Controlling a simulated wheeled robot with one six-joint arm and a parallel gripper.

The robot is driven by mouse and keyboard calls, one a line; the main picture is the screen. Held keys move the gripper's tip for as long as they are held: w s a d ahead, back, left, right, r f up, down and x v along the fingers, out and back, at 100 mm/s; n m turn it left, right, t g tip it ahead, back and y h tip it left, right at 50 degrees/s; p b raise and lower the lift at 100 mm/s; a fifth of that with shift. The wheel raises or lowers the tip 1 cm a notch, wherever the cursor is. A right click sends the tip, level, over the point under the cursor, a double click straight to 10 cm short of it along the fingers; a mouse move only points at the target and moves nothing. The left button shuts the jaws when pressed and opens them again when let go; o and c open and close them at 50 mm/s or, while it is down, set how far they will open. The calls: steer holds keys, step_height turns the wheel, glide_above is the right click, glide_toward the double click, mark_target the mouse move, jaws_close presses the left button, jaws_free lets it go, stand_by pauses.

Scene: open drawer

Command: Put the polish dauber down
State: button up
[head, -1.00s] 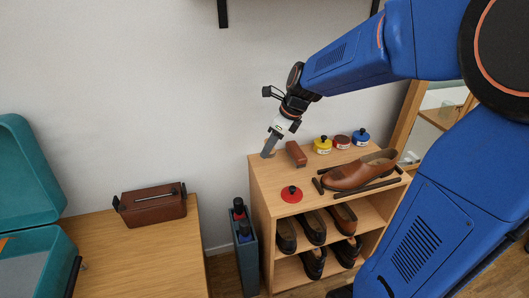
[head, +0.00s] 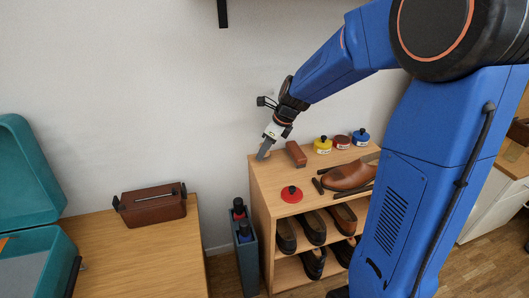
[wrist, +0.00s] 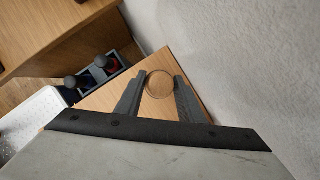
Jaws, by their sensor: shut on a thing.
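My gripper (head: 264,150) is over the back left corner of the wooden shoe cabinet top (head: 262,176), pointing down and close to the surface. In the wrist view its two grey fingers (wrist: 159,96) are shut on the polish dauber (wrist: 160,83), which shows as a round, wood-coloured end between the fingertips. In the head view the fingers mostly hide the dauber, and its colour blends with the cabinet top. I cannot tell whether its lower end touches the surface.
A brown block (head: 296,153) lies just right of my gripper. Yellow (head: 323,146), dark red (head: 342,142) and blue (head: 361,137) tins stand behind a brown shoe (head: 348,177). A red lid (head: 291,194) lies in front. The wall is close behind; the front left top is clear.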

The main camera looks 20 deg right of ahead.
steer(key=shift+w+f, duration=0.2)
steer(key=shift+f, duration=0.45)
steer(key=shift+f, duration=0.15)
steer(key=o, duration=1.3)
steer(key=v, duration=1.2)
steer(key=shift+s+d+f+n+t+h, duration=0.1)
steer(key=shift+s+d+n+t+h, duration=0.35)
steer(key=shift+s+n, duration=4.25)
steer(key=shift+s+d+f+n+t+h, duration=0.15)
steer(key=shift+s+d+n+h, duration=0.55)
steer(key=shift+s+n, duration=4)
steer(key=shift+s+d+f+n+t+h, duration=0.1)
steer(key=shift+s+d+n+t+h, duration=0.35)
steer(key=shift+s+n, duration=4.25)
steer(key=shift+s+d+m, duration=0.1)
steer(key=shift+s+m, duration=1)
